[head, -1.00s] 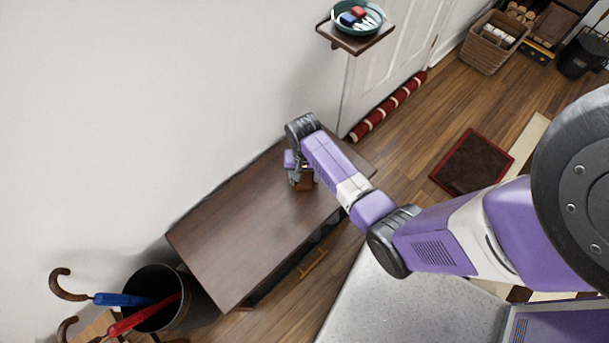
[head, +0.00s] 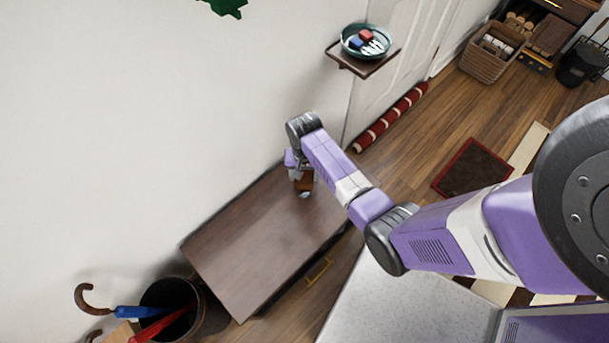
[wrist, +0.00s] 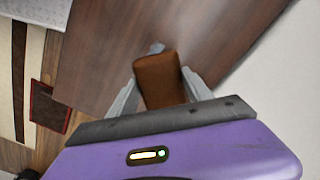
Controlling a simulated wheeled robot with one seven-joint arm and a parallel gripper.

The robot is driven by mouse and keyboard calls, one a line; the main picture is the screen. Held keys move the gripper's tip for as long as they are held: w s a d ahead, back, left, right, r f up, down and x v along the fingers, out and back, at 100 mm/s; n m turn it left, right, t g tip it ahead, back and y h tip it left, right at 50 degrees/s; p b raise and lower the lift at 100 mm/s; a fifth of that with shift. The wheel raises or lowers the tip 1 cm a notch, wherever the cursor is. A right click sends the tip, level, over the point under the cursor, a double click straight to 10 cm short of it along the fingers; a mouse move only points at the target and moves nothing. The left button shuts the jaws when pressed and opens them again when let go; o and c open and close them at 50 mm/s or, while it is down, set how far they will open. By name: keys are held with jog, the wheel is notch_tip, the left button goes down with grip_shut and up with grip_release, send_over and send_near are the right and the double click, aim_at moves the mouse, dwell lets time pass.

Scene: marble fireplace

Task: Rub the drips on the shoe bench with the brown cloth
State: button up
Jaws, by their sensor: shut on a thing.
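The shoe bench (head: 250,245) is a long dark brown wooden bench against the white wall. My gripper (head: 301,182) is over its far end, shut on the brown cloth (head: 306,185). In the wrist view the cloth (wrist: 160,80) is a folded brown block between the two grey fingers of my gripper (wrist: 160,95). A small pale grey-blue spot, possibly the drips (wrist: 157,47), shows just past the cloth's far edge; part of it may be hidden. I cannot tell whether the cloth touches the bench top.
A small wall shelf (head: 370,65) holds a teal bowl (head: 366,42) near the door. A dark bin (head: 195,313) with umbrellas stands at the bench's near end. A red striped roll (head: 392,117) lies along the door's foot. Most of the bench top is clear.

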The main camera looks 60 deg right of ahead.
jog(key=shift+r+p, duration=0.95)
jog(key=shift+r, duration=0.45)
jog(key=shift+d, duration=0.1)
